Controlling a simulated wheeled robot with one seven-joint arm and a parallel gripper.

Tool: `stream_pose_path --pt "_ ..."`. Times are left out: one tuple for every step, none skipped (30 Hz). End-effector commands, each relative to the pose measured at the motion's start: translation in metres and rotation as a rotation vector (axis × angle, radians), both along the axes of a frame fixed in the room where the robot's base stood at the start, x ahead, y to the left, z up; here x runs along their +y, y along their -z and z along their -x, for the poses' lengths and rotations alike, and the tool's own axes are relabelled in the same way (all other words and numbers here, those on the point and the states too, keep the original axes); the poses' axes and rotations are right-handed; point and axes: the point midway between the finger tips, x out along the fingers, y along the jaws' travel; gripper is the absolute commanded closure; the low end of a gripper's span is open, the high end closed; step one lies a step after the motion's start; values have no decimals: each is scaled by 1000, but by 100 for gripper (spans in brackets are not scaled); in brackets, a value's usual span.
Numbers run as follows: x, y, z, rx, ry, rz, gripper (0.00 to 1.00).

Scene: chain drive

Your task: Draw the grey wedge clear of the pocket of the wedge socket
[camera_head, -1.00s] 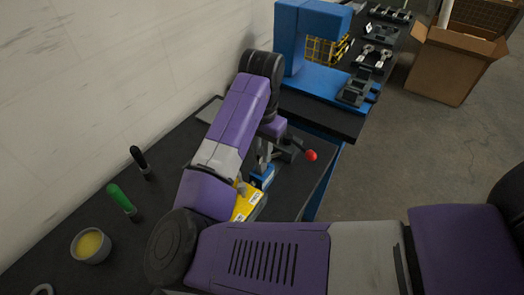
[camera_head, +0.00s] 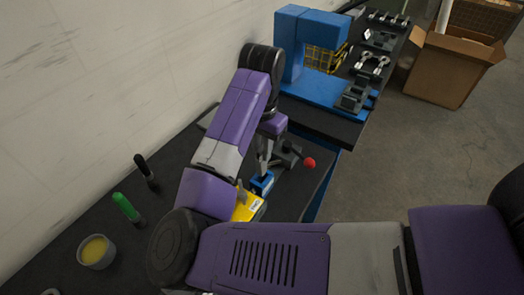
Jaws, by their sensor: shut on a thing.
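My gripper (camera_head: 264,165) points down beyond my purple arm, in the middle of the head view. Its fingers look closed just above a small blue block (camera_head: 262,183). The grey wedge is too small and too covered by the fingers to make out clearly; it appears to be between them. I cannot surely pick out the wedge socket. A yellow part (camera_head: 248,208) with a white label lies just in front of the blue block, partly hidden by my arm. Whether the wedge is still inside a pocket cannot be seen.
A dark clamp-like fixture with a red ball knob (camera_head: 309,162) stands just right of my gripper. A green-handled tool (camera_head: 127,208), a black-handled tool (camera_head: 145,168) and a yellow-filled tub (camera_head: 97,252) are at left. A blue press frame (camera_head: 292,45) stands behind.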

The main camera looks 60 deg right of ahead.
Motion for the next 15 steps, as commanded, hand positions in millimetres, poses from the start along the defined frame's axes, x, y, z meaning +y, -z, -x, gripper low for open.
stream_pose_path --pt "0 -3 0 -2 0 1 100" --pt "0 -5 0 -2 0 2 100" --pt "0 -7 0 -1 0 2 100" --pt "0 -8 0 -1 0 2 100" --pt "0 -9 0 -1 1 2 100" --pt "0 -11 0 -1 1 2 100" --pt "0 -12 0 -2 1 2 100" --pt "0 -14 0 -2 1 2 100" --pt "0 -15 0 -2 1 2 100" --pt "0 -17 0 -2 1 1 100" --pt "0 -18 -1 -2 0 1 100" --pt "0 -20 -1 -3 0 1 100" --pt "0 -22 -1 -2 1 1 100" --pt "0 -23 -1 -2 1 1 100" --pt "0 -25 -1 -2 1 1 100"
